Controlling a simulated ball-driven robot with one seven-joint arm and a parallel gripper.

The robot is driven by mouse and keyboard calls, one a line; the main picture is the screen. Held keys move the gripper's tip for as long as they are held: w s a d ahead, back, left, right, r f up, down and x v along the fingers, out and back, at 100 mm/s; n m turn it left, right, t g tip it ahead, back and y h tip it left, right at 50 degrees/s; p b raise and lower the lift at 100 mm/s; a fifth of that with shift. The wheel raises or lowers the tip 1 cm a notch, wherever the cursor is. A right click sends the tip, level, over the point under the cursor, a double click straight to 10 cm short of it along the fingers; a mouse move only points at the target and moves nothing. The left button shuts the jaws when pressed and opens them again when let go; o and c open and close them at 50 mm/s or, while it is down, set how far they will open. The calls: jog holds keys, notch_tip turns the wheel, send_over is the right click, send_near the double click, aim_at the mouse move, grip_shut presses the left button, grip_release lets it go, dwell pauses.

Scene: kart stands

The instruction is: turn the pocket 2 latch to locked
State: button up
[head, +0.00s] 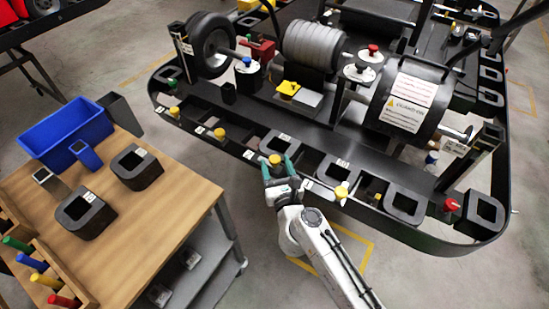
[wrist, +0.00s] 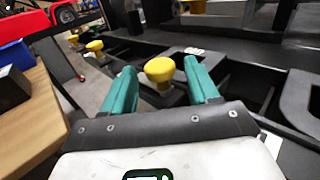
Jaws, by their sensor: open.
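A yellow latch knob (head: 275,159) sits on the black rail of the kart's near side. In the wrist view this yellow knob (wrist: 160,69) stands between the two green fingers. My gripper (head: 279,172) is open around it, with a gap on each side, and I see no firm contact. The wrist view also shows the open gripper (wrist: 159,74). Other yellow knobs lie along the same rail, one to the left (head: 219,133) and one to the right (head: 341,192). The pocket labels are too small to read, so I cannot tell which is pocket 2 or the latch setting.
A wooden workbench (head: 180,195) stands at the left with a blue bin (head: 65,132) and black blocks (head: 137,167). The kart frame (head: 420,235) carries a wheel (head: 207,45) and a large drum (head: 410,103). Floor shows between bench and kart.

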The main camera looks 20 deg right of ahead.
jog(key=shift+w+d, duration=0.2)
jog(key=shift+w, duration=0.85)
jog(key=shift+c, duration=0.4)
jog(key=c, duration=0.9)
